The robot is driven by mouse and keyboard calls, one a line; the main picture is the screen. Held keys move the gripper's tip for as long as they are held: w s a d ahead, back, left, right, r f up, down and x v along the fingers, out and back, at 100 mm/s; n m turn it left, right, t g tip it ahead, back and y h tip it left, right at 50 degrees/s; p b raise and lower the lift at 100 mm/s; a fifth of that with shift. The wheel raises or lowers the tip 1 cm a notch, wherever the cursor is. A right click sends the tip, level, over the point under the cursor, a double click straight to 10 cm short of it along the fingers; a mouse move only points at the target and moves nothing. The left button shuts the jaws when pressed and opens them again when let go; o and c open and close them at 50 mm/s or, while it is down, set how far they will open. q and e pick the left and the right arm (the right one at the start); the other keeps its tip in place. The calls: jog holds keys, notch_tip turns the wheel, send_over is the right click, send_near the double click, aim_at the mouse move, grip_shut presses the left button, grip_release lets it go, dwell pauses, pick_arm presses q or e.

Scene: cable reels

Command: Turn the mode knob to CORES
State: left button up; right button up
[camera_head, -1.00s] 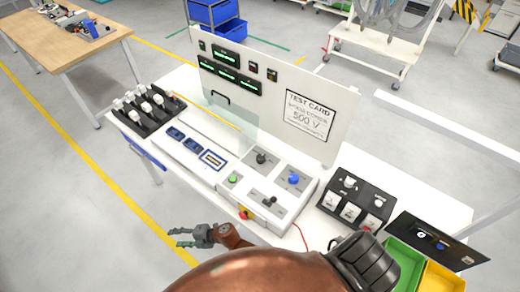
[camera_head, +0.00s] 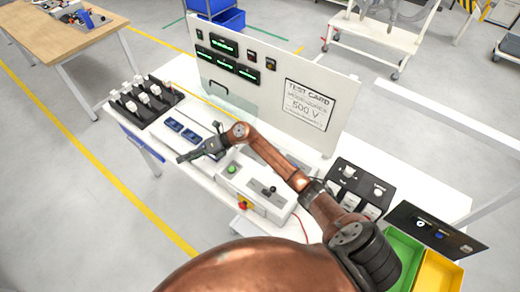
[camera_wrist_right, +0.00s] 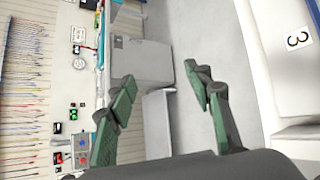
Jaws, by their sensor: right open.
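The control panel (camera_head: 228,184) is a white block on the bench, with a green button (camera_head: 231,169), a dark lever-like control (camera_head: 268,190) and a red button on yellow (camera_head: 244,204) in front. My right forearm covers its back part, where a black knob and a blue knob stood in the earlier view. No CORES lettering can be read, so I cannot tell which control is the mode knob. My right gripper (camera_head: 190,155) is open and empty above the bench, left of the green button, pointing left. It also shows in the wrist view (camera_wrist_right: 160,78), fingers spread. My left gripper is out of view.
An upright white board (camera_head: 272,89) with green displays and a test card stands behind the panel. Blue-faced units (camera_head: 182,130) and a black clamp row (camera_head: 148,103) lie left. A black switch box (camera_head: 352,188) and green (camera_head: 403,246) and yellow bins (camera_head: 438,272) are right.

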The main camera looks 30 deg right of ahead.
jog(key=s+d+h, duration=0.1)
jog(key=d, duration=0.4)
jog(key=d+f+n+h+b, duration=0.1)
jog(key=d+h, duration=0.1)
jog(key=d, duration=0.3)
jog(key=s+d+h, duration=0.1)
jog(key=d, duration=0.5)
jog(key=shift+s+f+g+b, duration=0.3)
jog(key=shift+s+f+b, duration=0.05)
jog(key=shift+f+b, duration=0.05)
jog(key=s+d+r+n+h+b, duration=0.1)
jog(key=s+d+h, duration=0.2)
jog(key=d, duration=0.5)
jog(key=s+d+h+b, duration=0.1)
jog(key=s+d+h, duration=0.15)
jog(key=d, duration=0.55)
jog(key=p+x, duration=0.1)
jog(key=x, duration=0.6)
jog(key=shift+w+f+p, duration=0.15)
jog(key=shift+w+p, duration=0.15)
jog(key=shift+c, duration=0.4)
jog(key=shift+h, duration=0.25)
jog(key=c, duration=1.1)
